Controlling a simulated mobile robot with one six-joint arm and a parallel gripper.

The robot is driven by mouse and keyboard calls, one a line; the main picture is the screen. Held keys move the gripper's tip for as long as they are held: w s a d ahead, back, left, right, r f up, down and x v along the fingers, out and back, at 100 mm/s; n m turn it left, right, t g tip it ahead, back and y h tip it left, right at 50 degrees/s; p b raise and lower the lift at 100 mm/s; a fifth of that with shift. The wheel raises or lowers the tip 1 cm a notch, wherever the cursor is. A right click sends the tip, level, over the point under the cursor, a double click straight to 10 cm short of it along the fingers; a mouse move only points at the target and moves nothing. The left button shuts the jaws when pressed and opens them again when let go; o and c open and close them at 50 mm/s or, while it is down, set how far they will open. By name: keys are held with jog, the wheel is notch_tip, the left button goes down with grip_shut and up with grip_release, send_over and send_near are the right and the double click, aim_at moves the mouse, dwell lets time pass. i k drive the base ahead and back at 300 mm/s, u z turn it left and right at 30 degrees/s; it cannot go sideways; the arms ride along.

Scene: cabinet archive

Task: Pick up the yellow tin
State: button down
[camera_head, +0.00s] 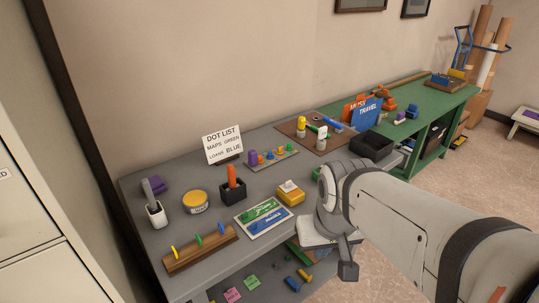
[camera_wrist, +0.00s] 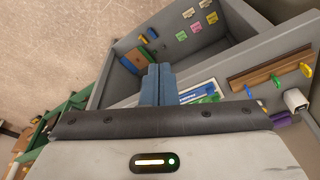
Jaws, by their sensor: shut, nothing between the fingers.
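The yellow tin (camera_head: 195,201) is a short round tin with a yellow lid and a pale labelled side. I cannot make out the tin surely in that view.
A wooden rack (camera_head: 200,251) with coloured pegs lies in front. A card (camera_head: 262,217) and a yellow block (camera_head: 290,195) lie to the right. A sign (camera_head: 223,146) stands behind.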

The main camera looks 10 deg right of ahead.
aim_at(295, 197)
jog(key=u, duration=2.9)
jog(key=k, duration=1.3)
jog(key=z, duration=1.8)
jog(key=i, duration=1)
jog(key=z, duration=0.1)
